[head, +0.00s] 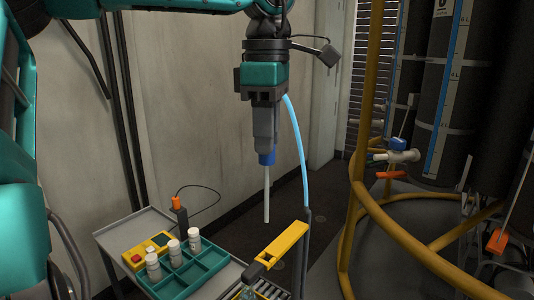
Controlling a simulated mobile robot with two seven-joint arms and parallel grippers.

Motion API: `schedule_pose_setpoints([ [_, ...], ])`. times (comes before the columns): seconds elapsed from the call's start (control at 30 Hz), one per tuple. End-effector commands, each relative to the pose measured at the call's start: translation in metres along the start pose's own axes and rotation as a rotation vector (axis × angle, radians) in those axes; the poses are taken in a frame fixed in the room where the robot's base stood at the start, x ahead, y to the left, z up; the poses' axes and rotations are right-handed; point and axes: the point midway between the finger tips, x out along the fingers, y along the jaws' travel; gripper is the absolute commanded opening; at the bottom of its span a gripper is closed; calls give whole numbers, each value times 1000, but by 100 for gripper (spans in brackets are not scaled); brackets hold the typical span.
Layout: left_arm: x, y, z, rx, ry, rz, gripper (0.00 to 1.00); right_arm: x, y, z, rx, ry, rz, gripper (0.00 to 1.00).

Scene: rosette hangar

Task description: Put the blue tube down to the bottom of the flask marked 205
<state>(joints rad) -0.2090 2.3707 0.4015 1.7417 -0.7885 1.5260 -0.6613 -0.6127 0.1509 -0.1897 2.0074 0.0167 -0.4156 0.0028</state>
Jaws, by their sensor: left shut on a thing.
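My left gripper (265,138) points down and is shut on a tube with a blue collar (267,158). Its pale, straight lower part (267,196) hangs upright in free air, its lower end touching nothing. A light blue hose (299,138) curves down from beside the gripper to the right of the tube. A small clear glass vessel (248,293), perhaps a flask, is cut off at the bottom edge, below and left of the tube's end. No mark 205 can be read. My right gripper is out of view.
A yellow bar (283,240) stands over the cart's right end, close below the tube. A teal tray (200,270) with several white bottles and a yellow box with a red button (138,257) sit on the grey cart (130,228). Yellow railing (362,160) and dark cylinders (446,90) are right.

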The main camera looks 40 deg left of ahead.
Motion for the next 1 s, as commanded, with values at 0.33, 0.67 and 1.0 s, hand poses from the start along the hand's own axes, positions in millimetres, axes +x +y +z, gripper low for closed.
schedule_pose_setpoints([
  [0.33, -23, 0, 0, 1, 0, 0, 3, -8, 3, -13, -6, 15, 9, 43],
  [0.67, -39, 0, 0, 0, 0, 0, 3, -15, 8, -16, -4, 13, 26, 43],
  [1.0, -56, 0, 0, 0, 0, 0, 3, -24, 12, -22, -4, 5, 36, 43],
])
